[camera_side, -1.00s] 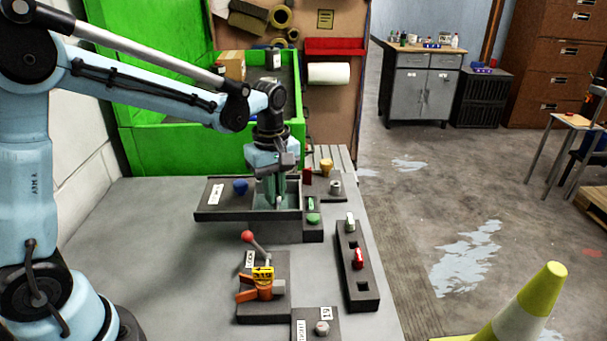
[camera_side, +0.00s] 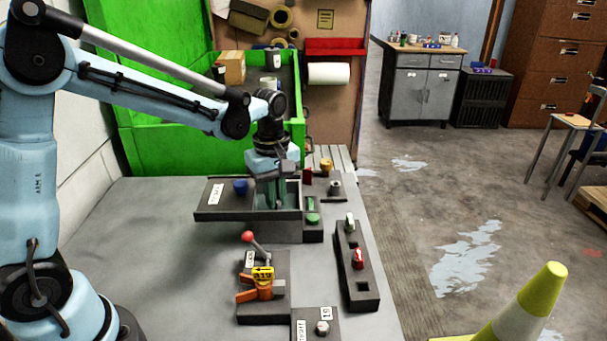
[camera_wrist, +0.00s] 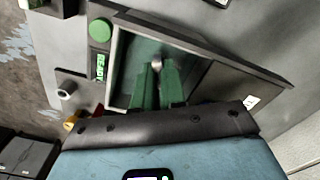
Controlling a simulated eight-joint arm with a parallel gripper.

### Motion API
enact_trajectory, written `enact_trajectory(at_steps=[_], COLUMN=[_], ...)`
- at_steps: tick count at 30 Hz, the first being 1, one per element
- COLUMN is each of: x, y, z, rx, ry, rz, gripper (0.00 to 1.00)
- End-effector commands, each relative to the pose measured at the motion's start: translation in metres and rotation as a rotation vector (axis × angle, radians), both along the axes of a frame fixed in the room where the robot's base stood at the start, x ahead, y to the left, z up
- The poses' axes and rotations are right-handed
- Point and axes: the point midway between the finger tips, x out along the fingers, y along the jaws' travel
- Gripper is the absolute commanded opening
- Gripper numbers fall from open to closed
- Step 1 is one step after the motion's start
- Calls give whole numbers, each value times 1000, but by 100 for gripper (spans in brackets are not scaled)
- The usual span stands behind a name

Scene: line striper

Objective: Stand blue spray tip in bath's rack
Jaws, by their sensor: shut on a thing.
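My gripper (camera_side: 279,205) reaches down into the bath (camera_side: 235,216), a dark-rimmed tank with a teal inside, on the far part of the bench. In the wrist view my green fingers (camera_wrist: 158,72) are closed on a small pale round-ended piece (camera_wrist: 156,61) inside the bath (camera_wrist: 118,80). Its colour looks greyish, and I cannot tell if it is the blue spray tip. A blue rounded piece (camera_side: 241,187) sits on the dark top left of the bath's opening. The fingers hide the held piece in the side view, and I cannot make out the rack.
A green button (camera_side: 313,218) with a lit green display (camera_wrist: 100,66) stands right of the bath. A block with white and red knobs (camera_side: 358,258), a red-balled lever on an orange clamp (camera_side: 263,283) and a green bin (camera_side: 165,145) surround it. The bench's left front is clear.

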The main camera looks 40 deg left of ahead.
Motion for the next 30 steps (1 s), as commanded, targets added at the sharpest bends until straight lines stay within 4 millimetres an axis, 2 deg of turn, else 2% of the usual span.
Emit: enact_trajectory(at_steps=[14, 30], x=[0, 0], y=[0, 0], z=[0, -11], rx=[0, 0], ry=[0, 0], rz=[0, 0], gripper=[0, 0])
